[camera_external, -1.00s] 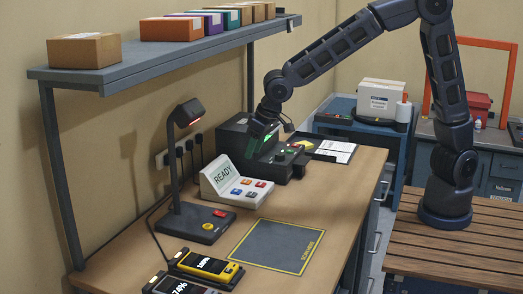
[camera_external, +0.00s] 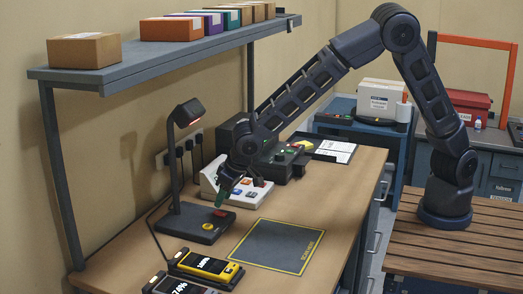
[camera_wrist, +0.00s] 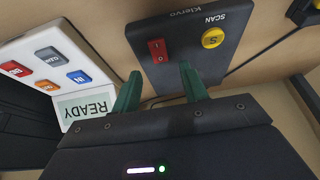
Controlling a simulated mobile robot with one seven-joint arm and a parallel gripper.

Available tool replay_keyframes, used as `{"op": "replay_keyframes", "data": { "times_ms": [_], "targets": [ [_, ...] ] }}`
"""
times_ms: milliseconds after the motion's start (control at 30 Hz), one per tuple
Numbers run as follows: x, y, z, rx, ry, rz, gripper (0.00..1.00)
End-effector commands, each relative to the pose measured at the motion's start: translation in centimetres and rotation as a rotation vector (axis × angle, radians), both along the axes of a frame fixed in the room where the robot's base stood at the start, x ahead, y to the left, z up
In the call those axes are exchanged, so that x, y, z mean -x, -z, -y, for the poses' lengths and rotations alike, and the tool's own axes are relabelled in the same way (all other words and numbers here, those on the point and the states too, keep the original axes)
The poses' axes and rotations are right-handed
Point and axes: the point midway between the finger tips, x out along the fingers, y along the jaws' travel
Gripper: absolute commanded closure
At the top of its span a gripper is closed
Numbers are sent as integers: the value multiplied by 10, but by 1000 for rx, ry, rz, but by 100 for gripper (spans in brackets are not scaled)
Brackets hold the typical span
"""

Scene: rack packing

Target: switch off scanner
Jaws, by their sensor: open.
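The scanner (camera_external: 203,226) is a dark stand with a flat base, a bent neck and a head (camera_external: 186,113) with a red glow. Its base (camera_wrist: 186,15) carries a red rocker switch (camera_wrist: 157,50) marked I and O, and a yellow button (camera_wrist: 212,38) labelled SCAN. In the external view the red switch (camera_external: 221,213) is at the base's back right. My gripper (camera_external: 226,194) is just above that switch, pointing down. In the wrist view its green fingers (camera_wrist: 160,76) are open and empty, with the switch between and beyond their tips. Whether they touch anything cannot be told.
A white READY terminal (camera_wrist: 70,68) with several coloured buttons stands beside the scanner, partly behind my arm externally. Yellow and grey handhelds (camera_external: 208,265) lie in front. A grey outlined mat (camera_external: 275,247) is clear. A shelf (camera_external: 170,57) with boxes overhangs the back.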

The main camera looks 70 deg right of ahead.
Motion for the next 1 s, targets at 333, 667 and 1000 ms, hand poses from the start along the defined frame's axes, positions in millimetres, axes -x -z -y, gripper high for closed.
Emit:
{"op": "replay_keyframes", "data": {
  "times_ms": [333, 667, 1000],
  "targets": [
    [-15, 36, 0, 0, 0, -1, 56],
    [-16, 40, 0, -1, 0, 0, 56],
    [-16, 40, 0, -1, -1, -1, 100]
  ]
}}
